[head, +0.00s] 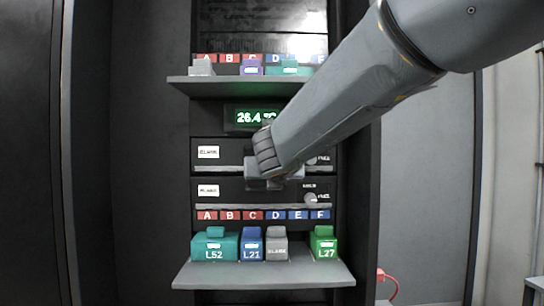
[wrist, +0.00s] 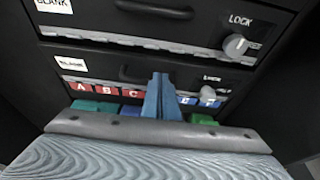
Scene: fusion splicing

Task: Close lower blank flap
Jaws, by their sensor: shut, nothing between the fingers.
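The lower blank flap (head: 232,191) is a dark panel with a white label at its left and a round knob (head: 311,198) at its right. Its front looks upright in the rack; I cannot tell whether it is fully shut. It also shows in the wrist view (wrist: 112,76), with its knob (wrist: 208,92) at the right. My gripper (head: 272,184) is in front of the flap, hiding part of its middle. In the wrist view the fingers (wrist: 162,97) are pressed together and empty, pointing toward the flap; contact cannot be told.
The upper blank flap (head: 230,153) sits just above, with its own lock knob (wrist: 236,45). Below are lettered A to F tags and a lower shelf (head: 263,275) bearing several coloured blocks. An upper shelf (head: 225,87) with more blocks and a green temperature display (head: 243,117) are above.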

